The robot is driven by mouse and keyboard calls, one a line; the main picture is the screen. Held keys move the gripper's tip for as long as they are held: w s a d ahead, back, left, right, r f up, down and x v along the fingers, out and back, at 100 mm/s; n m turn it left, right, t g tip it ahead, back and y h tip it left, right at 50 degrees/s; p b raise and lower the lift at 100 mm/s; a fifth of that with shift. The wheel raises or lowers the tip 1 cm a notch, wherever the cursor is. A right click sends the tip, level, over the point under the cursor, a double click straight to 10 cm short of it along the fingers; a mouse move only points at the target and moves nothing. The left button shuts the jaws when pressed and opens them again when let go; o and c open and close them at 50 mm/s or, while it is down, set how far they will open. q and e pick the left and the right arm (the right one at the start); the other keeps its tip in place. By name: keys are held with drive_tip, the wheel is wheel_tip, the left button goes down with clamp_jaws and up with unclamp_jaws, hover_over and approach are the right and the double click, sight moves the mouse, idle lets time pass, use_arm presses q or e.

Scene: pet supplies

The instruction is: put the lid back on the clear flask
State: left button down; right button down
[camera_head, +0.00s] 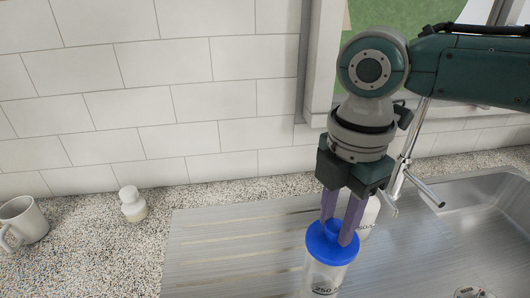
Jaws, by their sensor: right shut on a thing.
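The clear flask (322,278), with dark "250" marking on its side, stands at the bottom centre of the view, on or above the grooved drainboard; its base is cut off by the frame. The blue lid (318,245) is at the top of the flask, in line with its mouth. I cannot tell whether it is fully seated or slightly above the rim. My right gripper (341,228) points down from above, its two purple fingers shut on the raised middle of the lid. My left gripper is not in view.
A white bottle (371,212) stands just behind the flask, partly hidden by my fingers. The sink (500,225) and a metal tap (408,160) are to the right. A small white bottle (132,207) and a mug (30,222) stand left on the speckled counter. The drainboard's left (215,255) is clear.

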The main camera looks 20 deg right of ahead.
drive_tip(key=shift+p, duration=0.3)
idle(0.5)
idle(0.4)
drive_tip(key=shift+f, duration=0.15)
idle(0.7)
drive_tip(key=shift+p, duration=0.4)
drive_tip(key=c, duration=0.6)
unclamp_jaws()
drive_tip(key=shift+c, duration=0.2)
drive_tip(key=o, duration=0.6)
drive_tip(key=shift+o, duration=0.2)
